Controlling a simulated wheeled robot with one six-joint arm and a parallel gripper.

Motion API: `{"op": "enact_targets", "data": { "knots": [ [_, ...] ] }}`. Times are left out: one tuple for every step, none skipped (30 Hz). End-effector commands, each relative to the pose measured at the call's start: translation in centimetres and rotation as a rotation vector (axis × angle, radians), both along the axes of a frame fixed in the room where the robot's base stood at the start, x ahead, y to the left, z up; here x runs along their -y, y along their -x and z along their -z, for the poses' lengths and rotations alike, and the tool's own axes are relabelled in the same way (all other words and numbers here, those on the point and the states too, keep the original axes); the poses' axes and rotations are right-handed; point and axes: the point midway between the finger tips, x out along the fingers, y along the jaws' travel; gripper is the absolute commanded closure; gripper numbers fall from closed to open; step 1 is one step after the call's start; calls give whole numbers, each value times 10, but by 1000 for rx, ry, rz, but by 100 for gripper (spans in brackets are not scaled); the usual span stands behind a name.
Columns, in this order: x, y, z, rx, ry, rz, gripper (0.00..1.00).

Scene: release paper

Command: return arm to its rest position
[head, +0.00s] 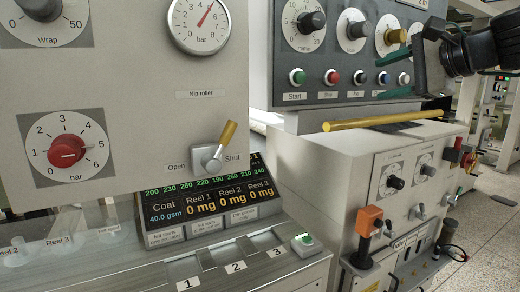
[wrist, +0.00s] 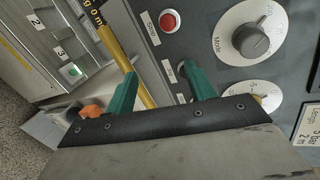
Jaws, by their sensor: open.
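My gripper (head: 394,74) is at the upper right in the head view, in front of the dark control panel (head: 345,82). It has two green fingers on a dark mount. In the wrist view my gripper (wrist: 158,75) has its fingers spread apart with nothing held between them. The panel's push buttons lie behind the fingers. A red button (wrist: 168,20) shows above them in the wrist view. I cannot tell from these frames whether a fingertip touches the panel. Part of my arm runs out of the head view at the right edge.
A yellow bar (head: 385,120) crosses below the panel, close under my gripper. Knobs (head: 352,30) stick out above the buttons. An orange-headed lever (head: 370,220) stands lower on the cabinet. The nip roller lever (head: 222,145) is at left. Open floor (head: 490,225) shows at the right.

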Motion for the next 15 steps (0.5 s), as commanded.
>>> {"op": "enact_targets", "data": {
  "knots": [
    [-9,16,33,-44,116,-62,46],
    [-13,27,53,-73,194,-105,46],
    [-18,43,79,-110,292,-167,46],
    [-21,56,99,-139,365,-216,46],
    [-23,69,118,-167,436,-266,46],
    [-25,88,142,-203,529,-336,46],
    [-26,103,160,-232,599,-392,46],
    [-26,119,177,-258,667,-448,46],
    [-25,140,200,-296,756,-526,46],
    [-23,156,215,-322,822,-585,46],
    [-20,171,229,-348,884,-643,46],
    [-16,191,247,-380,963,-716,46],
    [-12,205,258,-401,1018,-767,46],
    [-8,218,268,-422,1070,-814,46],
    [-3,233,280,-445,1130,-870,46]
  ]
}}
